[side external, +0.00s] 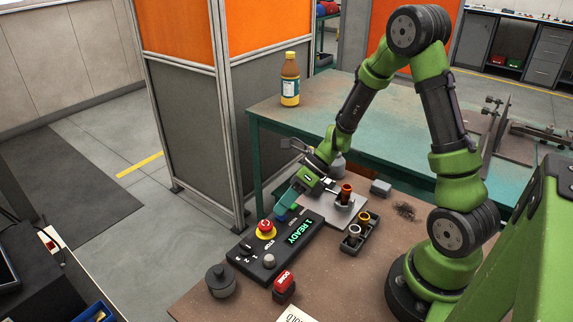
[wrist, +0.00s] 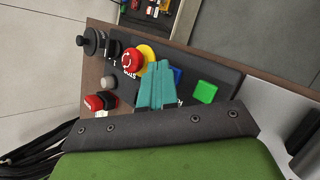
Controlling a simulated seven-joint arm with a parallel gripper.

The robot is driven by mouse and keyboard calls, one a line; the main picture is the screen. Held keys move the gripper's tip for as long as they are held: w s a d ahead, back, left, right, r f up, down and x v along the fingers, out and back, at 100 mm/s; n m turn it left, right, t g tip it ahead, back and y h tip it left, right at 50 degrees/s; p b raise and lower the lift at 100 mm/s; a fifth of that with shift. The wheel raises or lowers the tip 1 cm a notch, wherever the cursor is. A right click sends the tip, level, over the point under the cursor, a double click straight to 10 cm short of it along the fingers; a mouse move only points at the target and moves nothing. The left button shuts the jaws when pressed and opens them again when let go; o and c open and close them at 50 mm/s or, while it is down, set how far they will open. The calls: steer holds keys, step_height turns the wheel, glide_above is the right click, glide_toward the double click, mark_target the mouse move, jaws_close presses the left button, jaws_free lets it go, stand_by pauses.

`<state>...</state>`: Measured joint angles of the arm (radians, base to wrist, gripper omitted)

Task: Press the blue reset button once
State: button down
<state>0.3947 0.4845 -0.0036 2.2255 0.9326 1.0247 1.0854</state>
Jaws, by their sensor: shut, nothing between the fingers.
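The black control box (side external: 262,256) lies on the brown bench, with a green lit display reading "1 READY" (side external: 297,231). The blue button (wrist: 177,75) shows in the wrist view just right of my fingertips, partly hidden behind them. A green square button (wrist: 204,92) is to its right. A red stop button on a yellow base (side external: 266,228) is on the same box and also shows left of the fingers in the wrist view (wrist: 132,61). My gripper (side external: 283,210), with teal fingers, is shut and empty at the box's far end. I cannot tell whether it touches the blue button.
A grey knob (side external: 269,261) is on the box. A red-capped block (side external: 284,286) and a dark round weight (side external: 220,281) stand near it. A plate with a copper-coloured part (side external: 346,193) and a small tray of parts (side external: 353,244) are to the right. A bottle (side external: 290,80) stands on the green table.

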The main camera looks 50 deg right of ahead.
mark_target(285, 214)
steer(key=shift+r, duration=0.7)
steer(key=shift+r, duration=2.55)
